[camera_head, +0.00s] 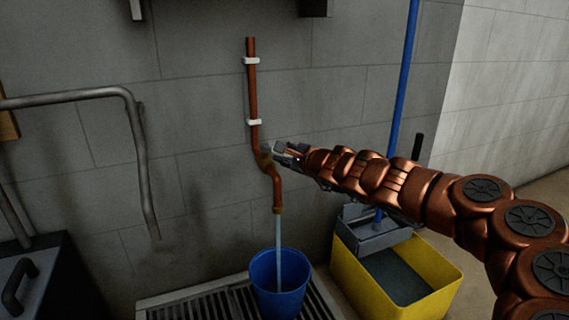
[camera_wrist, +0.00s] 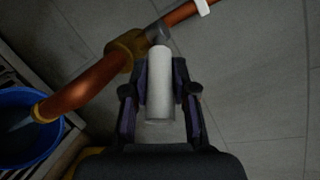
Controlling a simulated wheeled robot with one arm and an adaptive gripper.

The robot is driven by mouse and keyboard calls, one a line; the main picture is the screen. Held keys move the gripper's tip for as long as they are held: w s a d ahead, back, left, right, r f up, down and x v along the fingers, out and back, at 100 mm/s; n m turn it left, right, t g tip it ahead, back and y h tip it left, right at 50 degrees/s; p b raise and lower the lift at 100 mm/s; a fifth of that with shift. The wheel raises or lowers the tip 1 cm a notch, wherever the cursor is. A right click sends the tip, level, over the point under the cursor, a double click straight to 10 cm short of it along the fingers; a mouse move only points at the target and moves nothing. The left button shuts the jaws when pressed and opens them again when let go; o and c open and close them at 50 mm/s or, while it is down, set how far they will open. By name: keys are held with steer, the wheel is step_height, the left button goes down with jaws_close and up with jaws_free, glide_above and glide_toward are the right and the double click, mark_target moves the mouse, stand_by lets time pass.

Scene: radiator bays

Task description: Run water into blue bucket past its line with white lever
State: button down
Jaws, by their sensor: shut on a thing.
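A copper pipe with a tap (camera_head: 265,158) runs down the grey wall. A stream of water (camera_head: 279,240) falls from its spout into the blue bucket (camera_head: 280,280), which stands upright on a floor grate. The bucket's line and water level cannot be made out in the head view. My gripper (camera_head: 279,155) is at the tap from the right. In the wrist view my gripper (camera_wrist: 159,100) is shut on the white lever (camera_wrist: 159,85), which sticks out from the brass tap body (camera_wrist: 128,45). The bucket (camera_wrist: 22,120) shows at the left edge there.
A slatted metal grate (camera_head: 235,303) lies under the bucket. A yellow mop bucket (camera_head: 435,265) with a grey wringer and a blue pole (camera_head: 403,80) stands to the right, below my arm. A bent grey pipe (camera_head: 140,150) and a dark box (camera_head: 35,280) are at the left.

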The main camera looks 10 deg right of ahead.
steer(key=shift+s, duration=0.1)
stand_by(0.5)
steer(key=c, duration=0.9)
jaws_free()
steer(key=shift+s+d, duration=0.1)
steer(key=shift+v, duration=5.95)
